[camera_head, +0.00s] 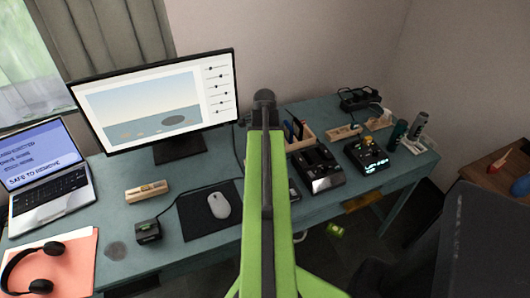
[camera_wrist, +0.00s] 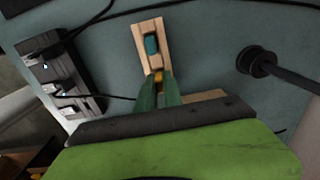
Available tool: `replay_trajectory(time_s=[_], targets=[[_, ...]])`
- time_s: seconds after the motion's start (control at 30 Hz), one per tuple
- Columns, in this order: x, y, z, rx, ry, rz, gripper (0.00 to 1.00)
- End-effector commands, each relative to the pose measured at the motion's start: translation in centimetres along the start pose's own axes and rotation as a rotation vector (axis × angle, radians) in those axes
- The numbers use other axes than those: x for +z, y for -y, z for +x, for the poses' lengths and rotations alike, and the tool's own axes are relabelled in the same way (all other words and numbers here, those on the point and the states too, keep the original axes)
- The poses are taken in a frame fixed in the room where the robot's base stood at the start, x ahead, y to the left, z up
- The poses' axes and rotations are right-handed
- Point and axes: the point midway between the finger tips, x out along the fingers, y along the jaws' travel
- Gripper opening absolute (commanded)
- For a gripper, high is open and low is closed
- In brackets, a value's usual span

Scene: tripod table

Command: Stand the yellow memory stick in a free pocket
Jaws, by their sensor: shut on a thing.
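In the wrist view, the green fingers of my gripper (camera_wrist: 158,90) are shut on the yellow memory stick (camera_wrist: 159,76). Only a small yellow part of the stick shows between the fingertips. A pale wooden holder (camera_wrist: 143,30) lies under and beyond the fingertips. A teal stick (camera_wrist: 151,45) sits in its far pocket. The stick is over or at the near part of the holder; I cannot tell whether it is inside a pocket. The fingers hide that part. In the head view my arm hides the gripper.
In the wrist view, a dark device (camera_wrist: 62,75) with cables stands left, and a black round cable fitting (camera_wrist: 256,62) right. The head view shows a monitor (camera_head: 160,100), laptop (camera_head: 45,170), mouse (camera_head: 219,205) and dark device (camera_head: 318,168) on the teal table (camera_head: 190,262).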

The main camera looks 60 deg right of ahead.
Motion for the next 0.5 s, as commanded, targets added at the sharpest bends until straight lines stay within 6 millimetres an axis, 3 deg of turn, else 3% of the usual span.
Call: replay_trajectory(time_s=[0.07,0.1,0.27,0.5], targets=[[0.0,0.0,0.35,0.0,0.0,0.0,0.0],[0.0,0.0,0.17,0.0,0.0,0.0,0.16],[0.0,-0.01,0.16,0.0,0.0,0.0,0.36],[0.0,0.0,0.15,0.0,0.0,0.0,0.36]])
